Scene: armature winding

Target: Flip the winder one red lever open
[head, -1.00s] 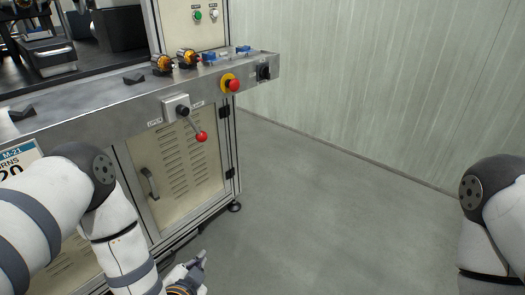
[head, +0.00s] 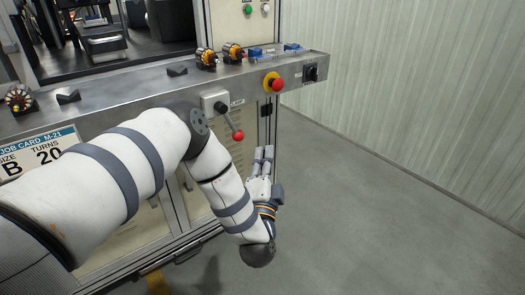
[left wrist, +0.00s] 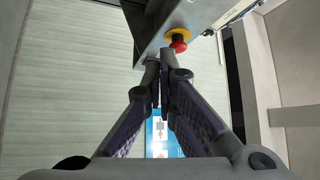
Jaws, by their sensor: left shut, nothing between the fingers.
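The red lever (head: 231,124) is on the winder's front rail, on a light square plate with a dark pivot. Its dark rod slants down and right to a red ball. My left gripper (head: 264,152) is just below and right of the ball, apart from it in the picture, with its fingers pointing up. In the left wrist view the fingers of my left gripper (left wrist: 164,58) are together and hold nothing. The lever cannot be made out in that view. My right gripper is not in view.
A red emergency button (head: 276,84) on a yellow ring sits right of the lever, and it also shows in the left wrist view (left wrist: 179,42). A black switch (head: 312,73) is at the rail's end. Wound armatures (head: 207,57) stand on the rail. The floor (head: 370,220) at right is clear.

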